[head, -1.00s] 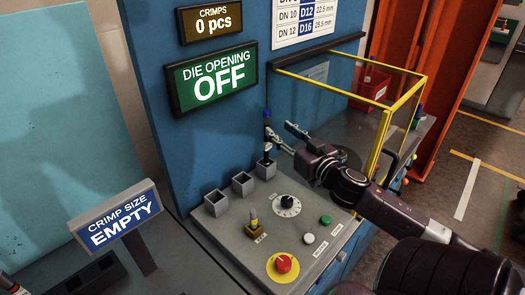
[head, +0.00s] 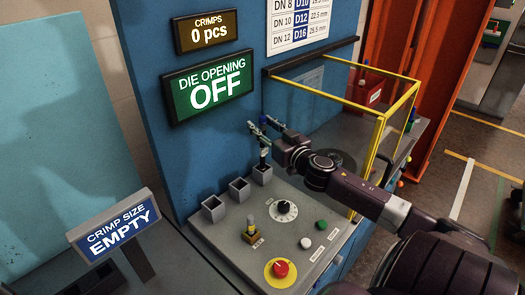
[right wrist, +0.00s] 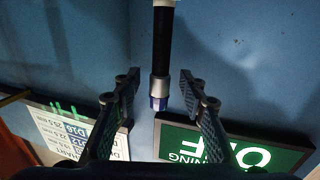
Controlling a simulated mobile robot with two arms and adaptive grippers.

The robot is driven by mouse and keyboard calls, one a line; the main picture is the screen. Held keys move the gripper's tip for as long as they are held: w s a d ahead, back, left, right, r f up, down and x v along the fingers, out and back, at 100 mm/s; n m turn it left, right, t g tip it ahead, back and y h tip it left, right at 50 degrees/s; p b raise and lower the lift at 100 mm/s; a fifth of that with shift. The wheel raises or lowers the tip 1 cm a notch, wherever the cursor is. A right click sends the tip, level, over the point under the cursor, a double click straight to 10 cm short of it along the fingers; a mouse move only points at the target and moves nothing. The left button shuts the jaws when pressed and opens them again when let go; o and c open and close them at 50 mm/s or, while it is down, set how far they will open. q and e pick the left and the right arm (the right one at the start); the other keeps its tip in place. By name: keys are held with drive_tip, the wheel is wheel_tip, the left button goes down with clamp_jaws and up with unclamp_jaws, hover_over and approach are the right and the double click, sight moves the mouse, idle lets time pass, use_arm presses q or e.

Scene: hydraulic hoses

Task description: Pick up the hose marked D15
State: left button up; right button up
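One hose (head: 264,119) stands upright in the rearmost of three square grey holders (head: 262,174) on the machine's panel. Its blue end is up; no D15 mark can be read on it. In the right wrist view, which is upside down, the hose (right wrist: 163,40) shows a black body, a silver ferrule and the blue end. My right gripper (head: 262,125) is open, its fingers on either side of the hose near its upper end. In the right wrist view the gripper (right wrist: 158,80) shows gaps on both sides of the hose. My left gripper is not in view.
The other two holders (head: 240,190) look empty. A yellow-framed clear guard (head: 383,135) stands right of my gripper. The panel carries a dial (head: 284,210), buttons and a red stop button (head: 281,269). The blue machine wall (head: 180,150) rises behind.

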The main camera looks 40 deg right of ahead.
drive_tip(key=shift+c, duration=0.4)
clamp_jaws()
drive_tip(key=shift+r, duration=0.1)
